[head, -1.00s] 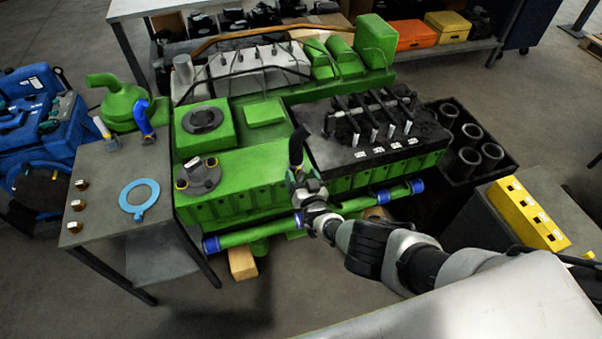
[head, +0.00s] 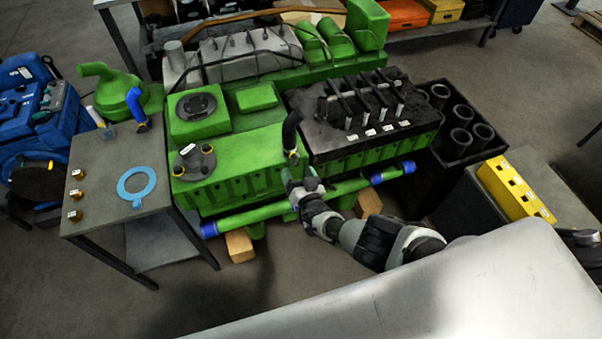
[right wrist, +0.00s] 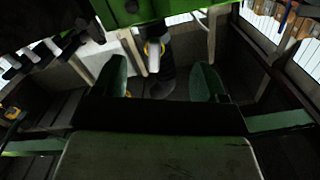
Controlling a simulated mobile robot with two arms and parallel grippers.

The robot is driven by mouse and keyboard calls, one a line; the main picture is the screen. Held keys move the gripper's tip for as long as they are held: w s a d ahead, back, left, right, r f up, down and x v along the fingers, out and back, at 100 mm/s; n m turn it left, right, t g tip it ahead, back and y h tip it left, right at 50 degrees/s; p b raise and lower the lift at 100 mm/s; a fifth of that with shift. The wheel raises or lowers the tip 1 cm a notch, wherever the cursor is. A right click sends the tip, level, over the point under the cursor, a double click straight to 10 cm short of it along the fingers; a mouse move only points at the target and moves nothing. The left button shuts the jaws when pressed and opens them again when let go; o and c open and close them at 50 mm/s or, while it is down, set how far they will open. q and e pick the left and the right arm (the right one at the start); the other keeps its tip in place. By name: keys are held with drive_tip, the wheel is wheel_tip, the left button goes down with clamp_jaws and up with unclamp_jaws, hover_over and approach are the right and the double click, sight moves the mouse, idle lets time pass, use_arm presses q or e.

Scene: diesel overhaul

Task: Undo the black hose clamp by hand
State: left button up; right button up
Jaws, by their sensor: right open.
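A short black hose (head: 291,130) stands upright at the front edge of the green engine. A small clamp with a yellowish part (head: 292,154) sits at its lower end. My right gripper (head: 301,184) is just below and in front of the clamp in the head view. In the right wrist view, its two green fingers (right wrist: 160,82) are apart, with the dark hose (right wrist: 161,80) showing beyond and between them. A yellow-edged clamp part (right wrist: 153,48) shows above the hose there. Nothing is held. My left gripper is out of view.
A green pipe with blue ends (head: 260,213) runs low along the engine's front. A grey table (head: 97,165) at left holds a blue ring (head: 137,186) and brass fittings. A yellow block (head: 515,187) lies on a grey top at right. Black cylinders stand in a tray (head: 453,151).

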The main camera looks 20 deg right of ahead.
sight(296, 161)
drive_tip(key=shift+w+d+r, duration=0.1)
drive_tip(key=shift+d+r, duration=0.1)
drive_tip(key=shift+d, duration=0.3)
drive_tip(key=m+b, duration=0.1)
drive_tip(key=b, duration=0.1)
drive_tip(key=m+b, duration=0.2)
drive_tip(key=shift+f+m+b, duration=0.3)
drive_tip(key=shift+b, duration=0.1)
drive_tip(key=shift+m+b, duration=0.4)
drive_tip(key=shift+m, duration=0.3)
drive_tip(key=m+b, duration=0.6)
drive_tip(key=m, duration=0.5)
drive_tip(key=shift+f+m+b, duration=0.15)
drive_tip(key=shift+m+b, duration=0.15)
drive_tip(key=shift+b, duration=0.05)
drive_tip(key=m+b, duration=0.6)
drive_tip(key=m, duration=0.4)
drive_tip(key=shift+a, duration=0.1)
drive_tip(key=m, duration=0.2)
drive_tip(key=shift+r+m, duration=0.3)
drive_tip(key=shift+m, duration=0.1)
drive_tip(key=m+b, duration=0.1)
drive_tip(key=m, duration=0.4)
drive_tip(key=shift+m, duration=0.7)
drive_tip(key=shift+w+r+b, duration=0.2)
drive_tip(key=shift+w+b, duration=0.5)
drive_tip(key=shift+w, duration=1.85)
